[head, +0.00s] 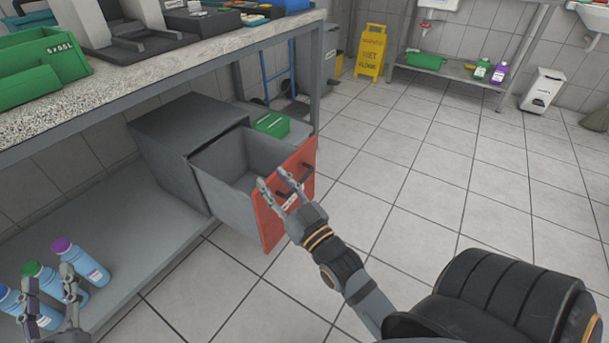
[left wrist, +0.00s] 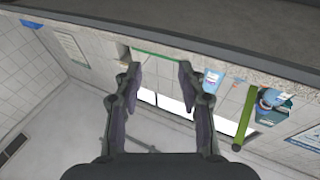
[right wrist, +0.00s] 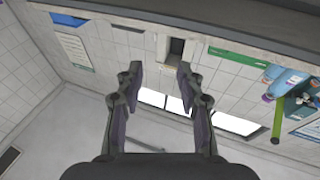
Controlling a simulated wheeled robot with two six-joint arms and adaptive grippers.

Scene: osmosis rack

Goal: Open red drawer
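The red drawer (head: 270,222) is pulled well out of a dark grey cabinet (head: 165,147) under the bench. Its grey inside shows and looks empty. The red front has a white label and a dark handle, partly hidden by my right gripper (head: 273,179). That gripper is in front of the red front near the handle; I cannot tell whether it touches. Its fingers are apart with nothing between them, also in the right wrist view (right wrist: 160,75). My left gripper (head: 49,277) is at the lower left, open and empty, also in the left wrist view (left wrist: 160,75).
Blue bottles (head: 86,262) with coloured caps stand on the lower shelf (head: 140,240) beside my left gripper. A speckled bench top (head: 120,92) overhangs the cabinet. A green box (head: 272,124) lies behind the drawer. The tiled floor (head: 440,170) to the right is clear.

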